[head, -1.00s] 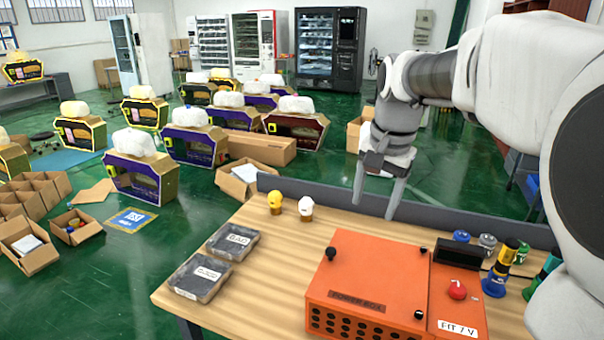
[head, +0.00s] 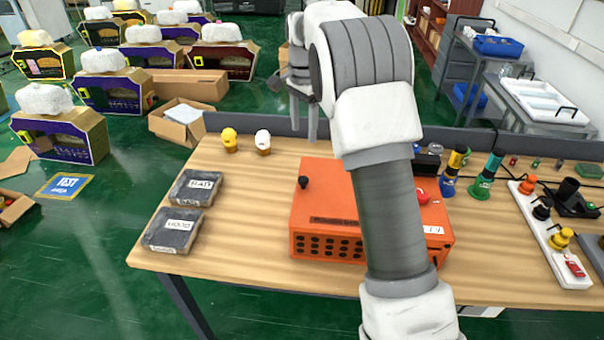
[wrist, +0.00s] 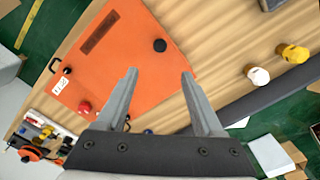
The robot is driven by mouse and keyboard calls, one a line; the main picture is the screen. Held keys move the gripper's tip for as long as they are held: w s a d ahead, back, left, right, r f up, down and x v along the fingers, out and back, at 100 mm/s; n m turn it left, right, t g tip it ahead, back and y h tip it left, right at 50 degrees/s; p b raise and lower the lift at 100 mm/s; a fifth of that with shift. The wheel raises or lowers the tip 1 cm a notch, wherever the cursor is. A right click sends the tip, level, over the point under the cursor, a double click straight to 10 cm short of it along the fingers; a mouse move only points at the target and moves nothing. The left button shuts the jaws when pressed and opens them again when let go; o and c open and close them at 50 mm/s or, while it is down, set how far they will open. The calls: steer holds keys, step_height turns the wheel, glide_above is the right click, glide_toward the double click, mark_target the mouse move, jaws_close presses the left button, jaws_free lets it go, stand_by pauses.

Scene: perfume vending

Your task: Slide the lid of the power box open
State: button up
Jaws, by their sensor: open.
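The orange power box (head: 323,200) sits on the wooden table, partly hidden behind my arm in the head view. Its flat orange lid has a black knob (head: 303,182) near the left corner. The box also shows in the wrist view (wrist: 130,60), with the knob (wrist: 159,45) beyond my fingers. A red button (wrist: 84,107) is on the box near its labelled end. My gripper (head: 312,125) is above the table's back edge, behind the box. In the wrist view my gripper (wrist: 160,75) is open and empty, its fingers apart from the knob.
Two dark trays labelled BAD (head: 195,187) and GOOD (head: 172,232) lie left of the box. A yellow bulb (head: 230,139) and a white bulb (head: 263,141) stand near the back edge. A grey barrier (head: 250,123) runs behind. A white power strip (head: 550,235) is at the right.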

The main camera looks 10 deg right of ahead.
mark_target(303, 178)
step_height(303, 178, down, 16)
steer(key=shift+r+p, duration=0.15)
steer(key=shift+p, duration=0.5)
jaws_close()
steer(key=shift+r, duration=0.1)
stand_by(1.0)
